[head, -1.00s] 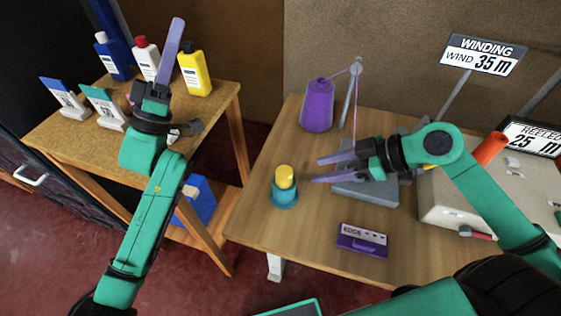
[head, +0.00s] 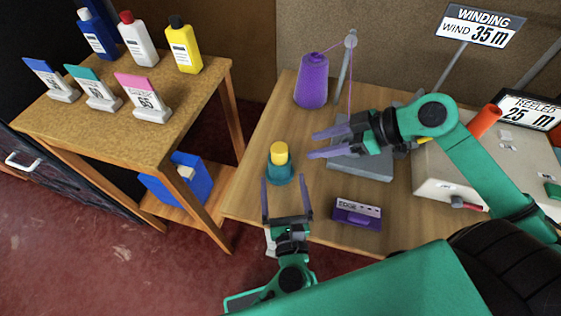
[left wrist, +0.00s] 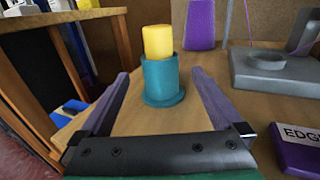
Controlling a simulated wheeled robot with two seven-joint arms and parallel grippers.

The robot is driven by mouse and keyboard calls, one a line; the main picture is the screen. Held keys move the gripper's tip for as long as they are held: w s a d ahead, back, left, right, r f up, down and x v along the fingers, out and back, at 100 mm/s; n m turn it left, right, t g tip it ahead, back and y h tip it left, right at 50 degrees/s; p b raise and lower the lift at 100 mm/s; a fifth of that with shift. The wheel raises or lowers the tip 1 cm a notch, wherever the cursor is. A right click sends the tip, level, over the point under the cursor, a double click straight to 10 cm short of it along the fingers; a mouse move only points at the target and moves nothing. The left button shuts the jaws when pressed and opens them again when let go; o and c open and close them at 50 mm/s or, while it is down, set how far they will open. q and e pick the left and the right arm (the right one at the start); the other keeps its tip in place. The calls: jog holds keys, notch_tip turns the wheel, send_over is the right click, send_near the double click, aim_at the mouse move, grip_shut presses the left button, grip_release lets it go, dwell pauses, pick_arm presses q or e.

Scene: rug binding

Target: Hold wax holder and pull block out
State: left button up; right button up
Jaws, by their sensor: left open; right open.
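The yellow wax block (head: 279,152) stands upright in the teal wax holder (head: 279,172) near the left edge of the wooden table. In the left wrist view the block (left wrist: 158,41) sticks out above the holder (left wrist: 161,80), which has a wider base. My left gripper (head: 287,184) is open just in front of the holder. In the left wrist view its fingers (left wrist: 161,86) point towards the holder from either side, with gaps to it. My right gripper (head: 310,145) is open, to the right of the block at about its height, fingers pointing left. Neither gripper holds anything.
A purple thread cone (head: 311,82) stands behind the holder, with a thread post (head: 346,70) beside it. A purple "EDGE" card holder (head: 357,214) lies front right. A grey machine base (head: 365,168) lies under my right gripper. A side table (head: 130,112) with bottles and cards stands left.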

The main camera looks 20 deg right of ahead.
pick_arm(q)
jog(key=w, duration=0.3)
jog(key=w+d, duration=0.1)
jog(key=w, duration=0.3)
jog(key=w+d, duration=0.1)
jog(key=w, duration=0.3)
jog(key=c, duration=1.3)
jog(key=shift+c, duration=1.1)
pick_arm(e)
jog(key=shift+o, duration=1.2)
jog(key=o, duration=0.4)
jog(key=shift+w+a, duration=0.1)
jog(key=shift+c, duration=0.2)
pick_arm(q)
jog(key=shift+a, duration=0.1)
pick_arm(e)
notch_tip(320, 180, up, 6)
jog(key=n+g+h, duration=0.6)
jog(key=n+h, duration=0.3)
jog(key=n, duration=1.8)
send_over(280, 147)
notch_tip(280, 147, down, 12)
jog(key=shift+r, duration=0.35)
grip_shut()
